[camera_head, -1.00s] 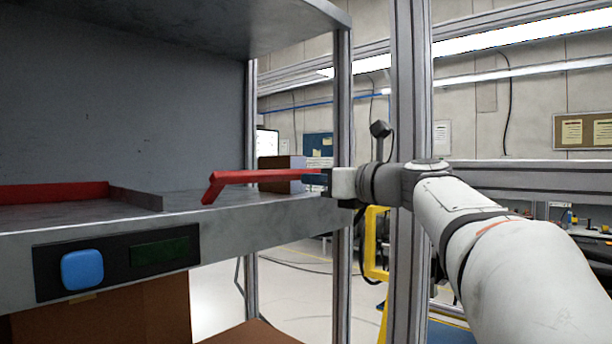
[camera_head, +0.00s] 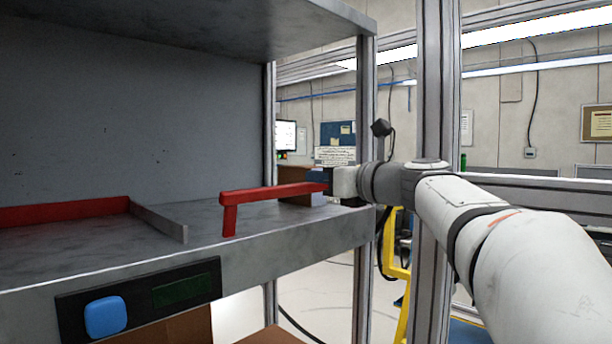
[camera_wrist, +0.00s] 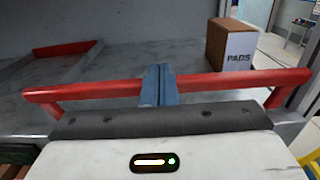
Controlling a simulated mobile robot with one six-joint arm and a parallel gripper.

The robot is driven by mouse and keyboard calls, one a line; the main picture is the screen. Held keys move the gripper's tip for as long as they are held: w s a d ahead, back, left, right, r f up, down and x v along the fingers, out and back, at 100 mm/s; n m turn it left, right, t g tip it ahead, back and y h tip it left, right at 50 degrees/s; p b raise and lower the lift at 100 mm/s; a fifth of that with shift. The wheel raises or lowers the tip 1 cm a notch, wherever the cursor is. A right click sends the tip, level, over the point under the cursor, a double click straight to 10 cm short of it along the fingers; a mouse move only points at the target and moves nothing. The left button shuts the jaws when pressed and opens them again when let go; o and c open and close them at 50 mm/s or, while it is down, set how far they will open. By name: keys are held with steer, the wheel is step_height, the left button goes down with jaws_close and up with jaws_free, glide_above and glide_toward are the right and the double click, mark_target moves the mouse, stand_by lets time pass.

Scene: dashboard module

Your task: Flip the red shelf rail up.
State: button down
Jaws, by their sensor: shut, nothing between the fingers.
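The red shelf rail (camera_head: 270,193) is a long bar with a short leg at its near left end, along the front right of the grey shelf (camera_head: 300,240). The leg points down and looks close to vertical. In the wrist view the rail (camera_wrist: 90,91) runs across the picture, with a leg bending down at each end. My gripper (camera_head: 322,180) is at the far part of the bar in the head view. In the wrist view its blue fingers (camera_wrist: 160,82) are together and empty, crossing over the middle of the rail. Whether they touch it is unclear.
A grey divider (camera_head: 158,222) and a red strip (camera_head: 65,213) are on the shelf at left. A brown box marked PADS (camera_wrist: 231,44) stands behind the rail. A post (camera_head: 365,140) rises beside my gripper. A blue button (camera_head: 106,317) is on the shelf front.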

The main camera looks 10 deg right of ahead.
steer(key=shift+w+a+r, duration=0.15)
steer(key=shift+w+a, duration=0.05)
steer(key=shift+w, duration=0.1)
steer(key=shift+a, duration=0.1)
stand_by(0.3)
stand_by(1.4)
steer(key=s+d+r+b, duration=0.1)
steer(key=s+d+r, duration=0.3)
steer(key=s+d, duration=0.3)
steer(key=s, duration=0.2)
steer(key=shift+s+d+r+b, duration=0.2)
steer(key=shift+s+r+b, duration=0.1)
steer(key=shift+s+b, duration=0.1)
